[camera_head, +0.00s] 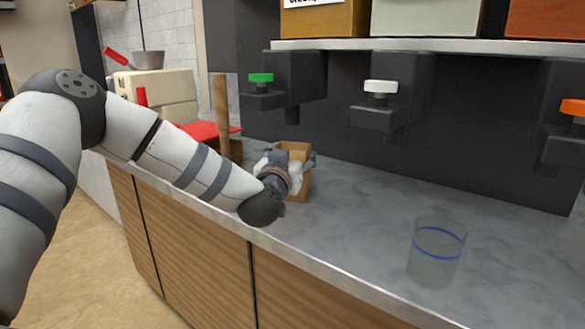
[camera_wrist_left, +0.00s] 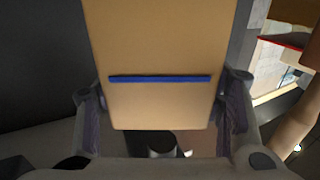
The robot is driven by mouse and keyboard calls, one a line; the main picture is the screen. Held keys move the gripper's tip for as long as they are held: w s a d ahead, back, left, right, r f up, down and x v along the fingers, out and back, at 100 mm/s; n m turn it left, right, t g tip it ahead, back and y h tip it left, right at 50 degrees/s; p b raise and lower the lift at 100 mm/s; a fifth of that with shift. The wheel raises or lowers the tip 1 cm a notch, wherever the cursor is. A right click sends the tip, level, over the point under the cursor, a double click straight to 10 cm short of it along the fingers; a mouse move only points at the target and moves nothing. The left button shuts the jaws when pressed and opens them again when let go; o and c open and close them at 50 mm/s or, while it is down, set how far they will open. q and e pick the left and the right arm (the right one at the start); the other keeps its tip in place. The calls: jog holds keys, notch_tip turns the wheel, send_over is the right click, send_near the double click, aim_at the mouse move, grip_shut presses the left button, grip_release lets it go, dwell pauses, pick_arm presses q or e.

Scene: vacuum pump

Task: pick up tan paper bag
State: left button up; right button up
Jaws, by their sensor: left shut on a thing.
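The tan paper bag (camera_head: 301,186) is on the grey counter in the head view, partly hidden behind my left wrist. In the left wrist view the tan bag (camera_wrist_left: 160,50) fills the upper middle, with a dark blue stripe across it. My left gripper (camera_wrist_left: 161,115) has a finger against each side of the bag and is shut on it. In the head view the left gripper (camera_head: 290,165) is mostly hidden by its own wrist. Whether the bag touches the counter is hard to tell. My right gripper is in neither view.
A clear cup with a blue line (camera_head: 436,252) stands at the counter's right. Dispensers with green (camera_head: 261,78), white (camera_head: 380,87) and orange (camera_head: 573,107) knobs hang above the counter. A cream machine with a red tray (camera_head: 209,130) is behind my arm. The middle counter is clear.

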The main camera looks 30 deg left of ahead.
aim_at(292, 146)
pick_arm(q)
jog(key=shift+r, duration=0.1)
jog(key=shift+r+p, duration=0.35)
jog(key=shift+r, duration=1.3)
jog(key=shift+s, duration=0.2)
jog(key=p+v, duration=0.2)
jog(key=v, duration=1.5)
jog(key=shift+s, duration=0.25)
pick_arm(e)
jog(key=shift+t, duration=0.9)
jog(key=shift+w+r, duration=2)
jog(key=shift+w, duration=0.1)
pick_arm(q)
jog(key=shift+d, duration=0.15)
